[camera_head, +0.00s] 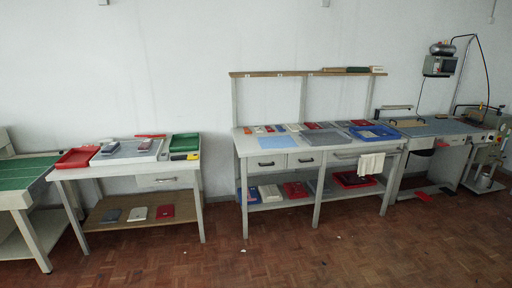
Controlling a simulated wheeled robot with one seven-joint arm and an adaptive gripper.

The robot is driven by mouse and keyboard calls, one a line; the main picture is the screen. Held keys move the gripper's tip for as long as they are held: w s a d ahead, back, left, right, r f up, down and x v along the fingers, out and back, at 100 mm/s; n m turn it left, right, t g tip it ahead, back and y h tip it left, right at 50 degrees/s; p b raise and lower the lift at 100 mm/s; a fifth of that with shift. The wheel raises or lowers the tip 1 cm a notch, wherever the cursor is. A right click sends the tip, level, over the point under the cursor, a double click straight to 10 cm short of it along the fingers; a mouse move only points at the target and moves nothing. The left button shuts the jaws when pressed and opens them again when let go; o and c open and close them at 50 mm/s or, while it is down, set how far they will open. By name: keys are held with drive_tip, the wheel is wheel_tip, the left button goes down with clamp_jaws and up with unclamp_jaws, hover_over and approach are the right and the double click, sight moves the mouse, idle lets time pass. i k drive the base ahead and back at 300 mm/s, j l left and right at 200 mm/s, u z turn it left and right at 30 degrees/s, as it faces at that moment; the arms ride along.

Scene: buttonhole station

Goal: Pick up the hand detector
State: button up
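I cannot pick out the hand detector with certainty; the small items on the tables are too small to tell apart. On the left table (110,168), a small dark and yellow item (184,156) lies by the front right corner, just below the green tray. Several small flat items also lie on the middle table (243,146). My gripper and arm are not in view.
The left table bears a red tray (76,158), a grey board (127,151) and a green tray (185,142). The middle table holds a blue tray (374,132); white cloths (371,163) hang at its front. A machine bench stands at right. The wooden floor (290,255) in front is largely clear.

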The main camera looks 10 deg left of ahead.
sight(194, 156)
drive_tip(key=i+j+u, duration=0.2)
drive_tip(key=i, duration=0.35)
drive_tip(key=i+u, duration=0.2)
drive_tip(key=i, duration=0.3)
drive_tip(key=i+u, duration=0.2)
drive_tip(key=i, duration=0.35)
drive_tip(key=i+u, duration=0.2)
drive_tip(key=i, duration=0.35)
drive_tip(key=i+l+u, duration=0.2)
drive_tip(key=i, duration=0.3)
drive_tip(key=i+l+u, duration=0.2)
drive_tip(key=i, duration=0.35)
drive_tip(key=i+l+u, duration=0.2)
drive_tip(key=i+l, duration=0.2)
drive_tip(key=i+l+u, duration=0.7)
drive_tip(key=l+u, duration=0.2)
drive_tip(key=i+l+u, duration=0.15)
drive_tip(key=l+u, duration=0.15)
drive_tip(key=l, duration=0.2)
